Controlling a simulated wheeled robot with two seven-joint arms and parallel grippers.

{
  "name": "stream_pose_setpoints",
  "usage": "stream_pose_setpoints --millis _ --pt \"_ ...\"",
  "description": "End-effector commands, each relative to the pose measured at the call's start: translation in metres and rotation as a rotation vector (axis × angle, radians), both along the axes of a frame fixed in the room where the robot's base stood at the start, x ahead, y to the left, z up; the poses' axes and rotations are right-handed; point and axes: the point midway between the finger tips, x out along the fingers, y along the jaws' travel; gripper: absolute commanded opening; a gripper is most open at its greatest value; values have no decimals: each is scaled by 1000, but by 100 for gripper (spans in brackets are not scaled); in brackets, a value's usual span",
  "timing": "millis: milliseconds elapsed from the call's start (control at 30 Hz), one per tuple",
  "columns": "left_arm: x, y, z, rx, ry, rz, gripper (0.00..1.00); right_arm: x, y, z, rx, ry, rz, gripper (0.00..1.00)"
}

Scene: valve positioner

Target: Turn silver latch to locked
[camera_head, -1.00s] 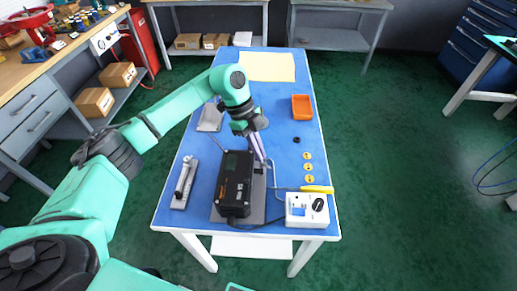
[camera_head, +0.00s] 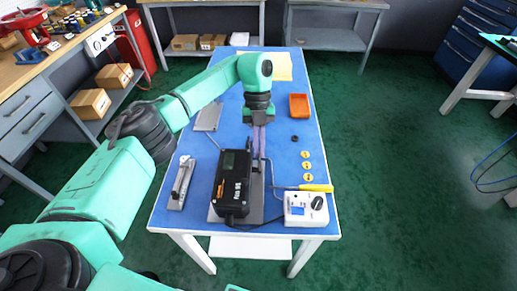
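The black valve positioner box (camera_head: 234,182) with a small display stands on a grey base plate on the blue table. My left gripper (camera_head: 259,150) points straight down just behind and to the right of the box, near a thin metal tube. Its slim fingers look close together, and their tips are partly hidden, so I cannot tell whether they hold anything. A narrow silver-grey metal piece with a lever-like bar (camera_head: 181,183) lies left of the box, apart from the gripper. I cannot tell whether this is the silver latch. My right gripper is not in view.
A white control box with a black knob (camera_head: 306,209) sits at the front right, with a yellow screwdriver (camera_head: 316,188) behind it. Several yellow discs (camera_head: 306,166), a black ring (camera_head: 295,139) and an orange tray (camera_head: 299,106) line the right side. A grey plate (camera_head: 208,117) lies at the left.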

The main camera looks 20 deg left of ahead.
Motion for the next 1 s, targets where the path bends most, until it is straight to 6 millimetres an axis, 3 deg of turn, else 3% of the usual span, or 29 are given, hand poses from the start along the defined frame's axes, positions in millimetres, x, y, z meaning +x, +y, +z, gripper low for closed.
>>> stream_pose_setpoints --millis 300,800,833,900,1000 --pt "2 -2 3 -4 -7 -120 0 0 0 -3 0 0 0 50" --pt "2 -2 3 -4 -7 -142 0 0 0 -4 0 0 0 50" --pt "2 -2 3 -4 -7 -142 7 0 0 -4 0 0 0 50" --pt "2 -2 3 -4 -7 -142 34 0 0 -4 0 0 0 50" --pt "1 -2 2 -2 -4 -141 34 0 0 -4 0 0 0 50"
